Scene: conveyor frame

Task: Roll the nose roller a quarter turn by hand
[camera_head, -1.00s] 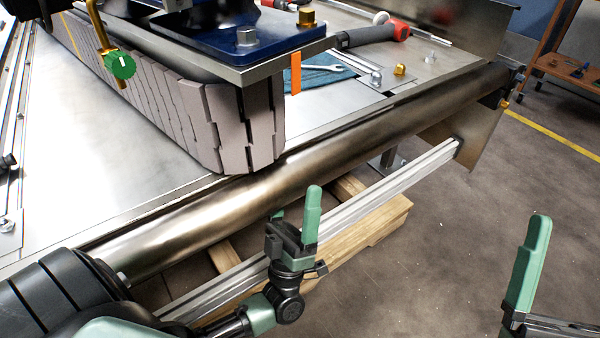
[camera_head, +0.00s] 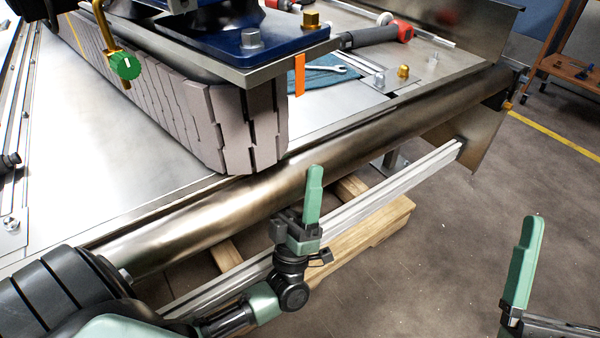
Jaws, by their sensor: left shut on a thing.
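The nose roller (camera_head: 225,205) is a long, shiny metal cylinder running diagonally along the front edge of the conveyor frame. My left gripper (camera_head: 302,200) is at the roller's near side, around its middle. One green finger stands up in front of the roller's surface; the other finger is mostly hidden. The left gripper is shut on the roller, though the contact itself is hard to see. My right gripper (camera_head: 524,262) is at the lower right, over the floor and away from the roller. Only one green finger of it shows clearly.
A segmented grey belt (camera_head: 215,125) ends just above the roller. An aluminium rail (camera_head: 385,185) and a wooden pallet (camera_head: 365,235) lie below it. A wrench (camera_head: 325,69) on a blue cloth and a red-and-black tool (camera_head: 380,36) lie on the deck.

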